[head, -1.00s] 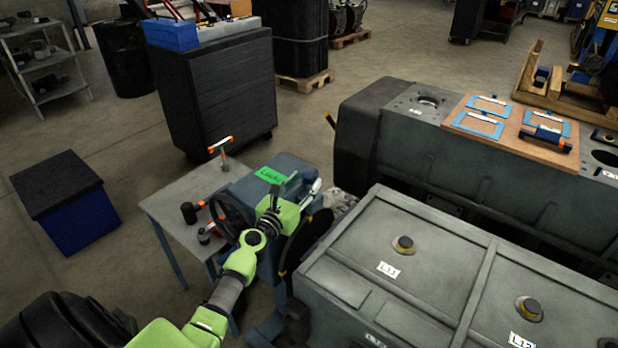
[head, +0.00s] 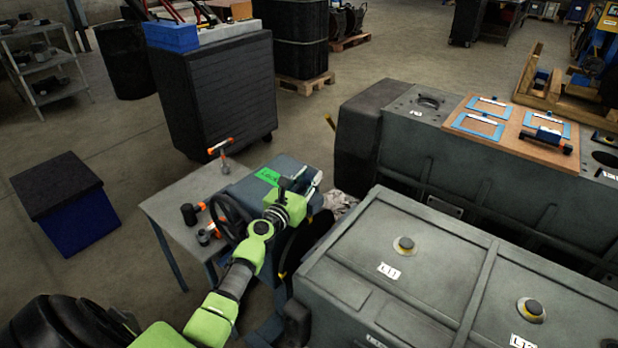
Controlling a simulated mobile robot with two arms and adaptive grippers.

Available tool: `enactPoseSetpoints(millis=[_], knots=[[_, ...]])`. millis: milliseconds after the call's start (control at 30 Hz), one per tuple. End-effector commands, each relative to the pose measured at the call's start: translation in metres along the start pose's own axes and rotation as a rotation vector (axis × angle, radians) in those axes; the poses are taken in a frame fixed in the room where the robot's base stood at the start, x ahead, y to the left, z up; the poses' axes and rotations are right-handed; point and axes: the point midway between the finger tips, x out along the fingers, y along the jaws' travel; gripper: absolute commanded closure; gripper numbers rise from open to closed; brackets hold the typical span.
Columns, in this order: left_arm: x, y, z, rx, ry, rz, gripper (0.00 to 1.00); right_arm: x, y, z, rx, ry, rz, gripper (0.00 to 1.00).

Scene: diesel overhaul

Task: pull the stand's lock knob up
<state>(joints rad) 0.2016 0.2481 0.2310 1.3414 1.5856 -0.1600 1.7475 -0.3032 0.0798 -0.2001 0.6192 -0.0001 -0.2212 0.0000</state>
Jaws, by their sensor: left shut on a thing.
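The stand is a blue housing (head: 264,189) with a bright green label (head: 267,176) on top and a black handwheel (head: 231,217) on its left side. My left arm reaches in from the lower left, and its gripper (head: 302,182) is at the right end of the housing top, beside the label. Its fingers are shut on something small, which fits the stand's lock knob. The knob itself is hidden by the gripper, so I cannot see its height. My right gripper is not in view.
A grey table (head: 178,204) by the stand holds an orange-handled tool (head: 221,150) and small dark parts. A large grey engine block (head: 385,268) with round caps stands close on the right. A dark-lidded blue box (head: 75,218) is on the floor at left.

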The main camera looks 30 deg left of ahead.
Motion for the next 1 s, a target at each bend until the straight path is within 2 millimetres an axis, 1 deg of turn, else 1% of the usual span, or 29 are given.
enactPoseSetpoints(millis=[33,200,300,367,633,667,700,733,1000], knots=[[0.000,0.000,0.007,-0.001,-0.001,0.000,1.00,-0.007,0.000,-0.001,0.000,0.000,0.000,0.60],[0.000,0.000,0.029,-0.001,-0.002,0.001,1.00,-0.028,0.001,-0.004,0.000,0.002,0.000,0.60],[0.000,0.001,0.039,-0.001,-0.002,0.002,1.00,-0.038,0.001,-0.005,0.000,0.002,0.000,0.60],[0.000,0.001,0.041,-0.001,-0.002,0.001,1.00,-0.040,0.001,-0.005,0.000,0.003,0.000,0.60],[0.001,0.001,0.041,0.000,-0.006,0.001,1.00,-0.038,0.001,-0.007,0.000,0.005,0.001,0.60],[0.001,0.001,0.041,0.000,-0.007,0.001,0.73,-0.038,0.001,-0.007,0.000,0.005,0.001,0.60],[0.001,0.001,0.042,0.000,-0.007,0.001,0.62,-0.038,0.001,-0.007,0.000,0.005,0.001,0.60],[0.001,0.001,0.041,0.000,-0.007,0.001,0.57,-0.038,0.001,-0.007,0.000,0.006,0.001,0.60],[0.000,0.000,0.039,0.000,-0.002,0.000,0.57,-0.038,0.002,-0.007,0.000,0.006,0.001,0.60]])
